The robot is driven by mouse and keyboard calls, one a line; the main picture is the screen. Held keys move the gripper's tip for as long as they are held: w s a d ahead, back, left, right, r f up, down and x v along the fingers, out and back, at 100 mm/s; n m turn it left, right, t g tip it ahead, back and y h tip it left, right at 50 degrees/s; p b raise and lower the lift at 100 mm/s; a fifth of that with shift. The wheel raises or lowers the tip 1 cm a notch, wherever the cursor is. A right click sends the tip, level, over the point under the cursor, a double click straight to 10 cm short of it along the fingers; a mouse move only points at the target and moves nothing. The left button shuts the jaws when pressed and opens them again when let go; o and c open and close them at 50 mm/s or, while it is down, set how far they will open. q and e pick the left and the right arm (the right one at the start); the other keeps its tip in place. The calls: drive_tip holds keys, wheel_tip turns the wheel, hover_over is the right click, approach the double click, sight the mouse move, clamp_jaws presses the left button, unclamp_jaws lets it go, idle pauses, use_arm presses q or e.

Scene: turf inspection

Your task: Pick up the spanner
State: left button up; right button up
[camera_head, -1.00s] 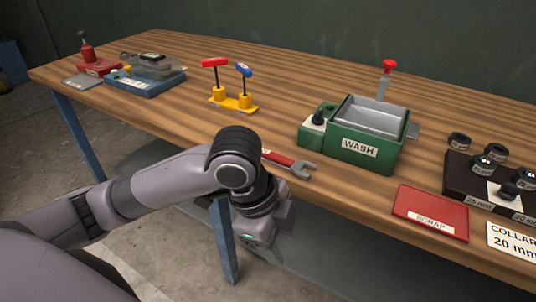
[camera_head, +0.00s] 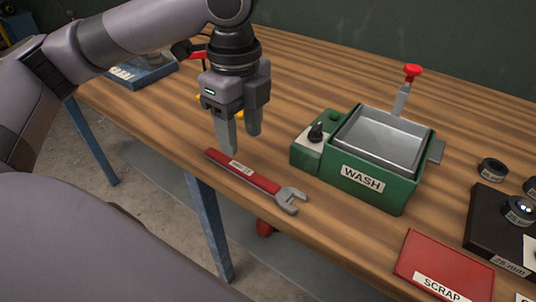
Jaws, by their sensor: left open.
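The spanner (camera_head: 243,172) lies flat near the front edge of the wooden table (camera_head: 330,230). It has a red handle with a white label and a grey open jaw at its right end. My left gripper (camera_head: 241,143) points down just above and behind the red handle. Its two fingers are apart with nothing between them. The fingertips look close to the handle, but I cannot tell the exact height. My right gripper is not in view.
The green WASH box (camera_head: 361,180) with a metal basin stands right of the spanner. A red SCRAP tray (camera_head: 444,266) and a dark collar block (camera_head: 498,222) lie further right. A blue tray (camera_head: 143,75) and partly hidden red and yellow tools are behind my left arm.

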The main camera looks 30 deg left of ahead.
sight(246, 170)
use_arm(q)
drive_tip(key=shift+w+f, duration=0.2)
drive_tip(key=f, duration=0.2)
drive_tip(key=f+b, duration=0.1)
drive_tip(key=f, duration=0.1)
drive_tip(key=s+f+b, duration=0.1)
drive_tip(key=f, duration=0.1)
drive_tip(key=shift+d+f, duration=0.3)
drive_tip(key=shift+c, duration=0.6)
drive_tip(key=shift+w, duration=0.1)
clamp_jaws()
